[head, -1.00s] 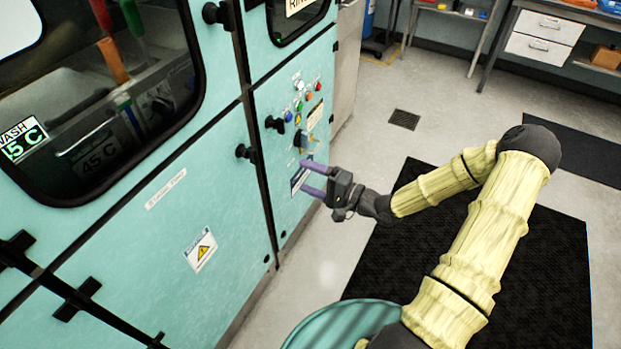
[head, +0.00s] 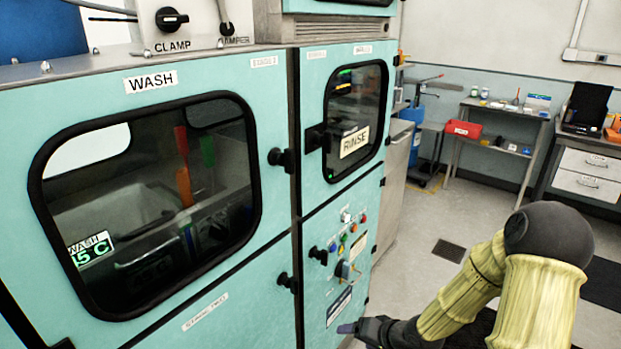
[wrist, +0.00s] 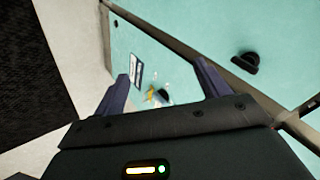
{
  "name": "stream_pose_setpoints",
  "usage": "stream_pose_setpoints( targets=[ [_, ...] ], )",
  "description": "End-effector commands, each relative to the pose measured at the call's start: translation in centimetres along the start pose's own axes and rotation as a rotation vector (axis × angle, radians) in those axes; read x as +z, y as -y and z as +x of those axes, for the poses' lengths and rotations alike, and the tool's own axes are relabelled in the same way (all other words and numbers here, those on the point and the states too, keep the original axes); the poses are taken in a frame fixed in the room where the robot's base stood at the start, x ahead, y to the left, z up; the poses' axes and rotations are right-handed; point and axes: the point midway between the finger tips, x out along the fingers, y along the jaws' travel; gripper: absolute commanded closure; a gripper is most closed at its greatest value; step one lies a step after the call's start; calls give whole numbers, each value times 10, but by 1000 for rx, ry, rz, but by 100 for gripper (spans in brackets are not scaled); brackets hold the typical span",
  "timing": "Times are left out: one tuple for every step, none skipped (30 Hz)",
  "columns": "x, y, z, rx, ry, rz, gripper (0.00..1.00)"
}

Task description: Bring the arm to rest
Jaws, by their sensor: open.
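My gripper (wrist: 161,68) shows in the wrist view with its two purple fingers wide apart and nothing held between them. The fingers point towards the teal front of the washing machine (wrist: 205,25). In the head view my gripper is mostly cut off at the bottom edge, with one purple fingertip (head: 346,328) visible by the lower panel. My yellow arm (head: 535,290) is bent at the dark elbow, at lower right. Whether the fingers touch the panel cannot be told.
The control panel (head: 345,245) has coloured buttons and a black knob. Black latches (head: 287,282) stick out from the machine's doors. The wash window (head: 150,200) is at left and the rinse window (head: 355,115) right of it. Open floor (head: 410,240) lies right of the machine.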

Motion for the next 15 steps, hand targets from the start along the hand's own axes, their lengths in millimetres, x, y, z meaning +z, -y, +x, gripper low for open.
stream_pose_setpoints(
  targets=[
    [-2, 2, -13, 73, 8, -51, 25],
    [-2, 0, -19, 116, 15, -77, 25],
    [-2, -1, -28, 171, 24, -109, 25],
    [-2, -2, -36, 212, 31, -132, 25],
    [-2, -2, -43, 250, 38, -153, 25],
    [-2, -2, -54, 298, 48, -177, 25],
    [-2, -1, -63, 333, 55, -194, 25],
    [-1, 0, -71, 365, 63, -210, 25],
    [0, 2, -83, 405, 74, -230, 25],
    [1, 4, -92, 433, 83, -243, 25],
    [2, 6, -101, 458, 92, -255, 25],
    [4, 10, -113, 488, 103, -267, 25],
    [6, 13, -122, 508, 112, -275, 25],
    [9, 17, -131, 525, 121, -282, 25],
    [13, 22, -143, 545, 136, -289, 25]
  ],
)
